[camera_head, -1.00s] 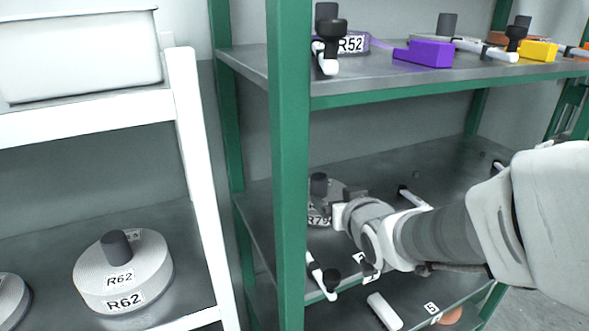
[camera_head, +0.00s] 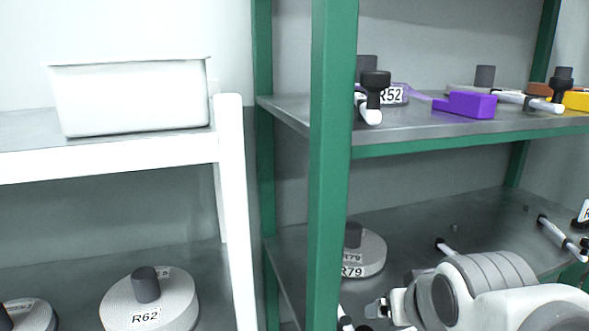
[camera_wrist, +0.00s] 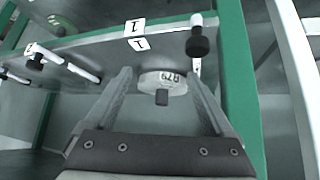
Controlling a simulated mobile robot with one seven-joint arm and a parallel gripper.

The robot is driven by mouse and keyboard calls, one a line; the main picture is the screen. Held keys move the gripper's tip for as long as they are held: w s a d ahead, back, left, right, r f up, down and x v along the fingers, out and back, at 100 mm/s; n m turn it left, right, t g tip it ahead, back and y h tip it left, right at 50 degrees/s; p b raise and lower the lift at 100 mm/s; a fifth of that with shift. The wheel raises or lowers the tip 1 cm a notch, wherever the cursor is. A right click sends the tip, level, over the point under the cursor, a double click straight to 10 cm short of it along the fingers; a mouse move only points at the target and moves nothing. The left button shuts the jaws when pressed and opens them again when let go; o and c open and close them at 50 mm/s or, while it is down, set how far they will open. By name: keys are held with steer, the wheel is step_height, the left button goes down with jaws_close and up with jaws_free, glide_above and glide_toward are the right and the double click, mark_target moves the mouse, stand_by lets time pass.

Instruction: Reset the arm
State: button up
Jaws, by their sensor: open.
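My arm shows at the lower right of the head view, with my gripper (camera_head: 378,308) at its left end, below and in front of the roll labelled R79 (camera_head: 370,254). In the wrist view my gripper (camera_wrist: 160,82) has its two fingers wide apart with nothing held between them. The R79 roll, a pale disc with a dark grey knob, stands on the lower shelf (camera_head: 480,222) of the green rack. In the wrist view the roll (camera_wrist: 150,78) appears upside down beyond the fingers, apart from them.
A green post (camera_head: 331,160) stands left of my arm. The upper shelf holds a roll labelled R52 (camera_head: 395,96) and a purple block (camera_head: 466,105). A white rack (camera_head: 232,200) at left carries a white bin (camera_head: 132,98) and a roll labelled R62 (camera_head: 150,303). White-and-black rods (camera_head: 560,235) lie at the shelf edge.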

steer(key=s+a+r+g+p, duration=0.2)
steer(key=s, duration=0.6)
step_height(320, 180, up, 13)
steer(key=p, duration=1.3)
steer(key=shift+w+d, duration=0.25)
steer(key=shift+w, duration=0.05)
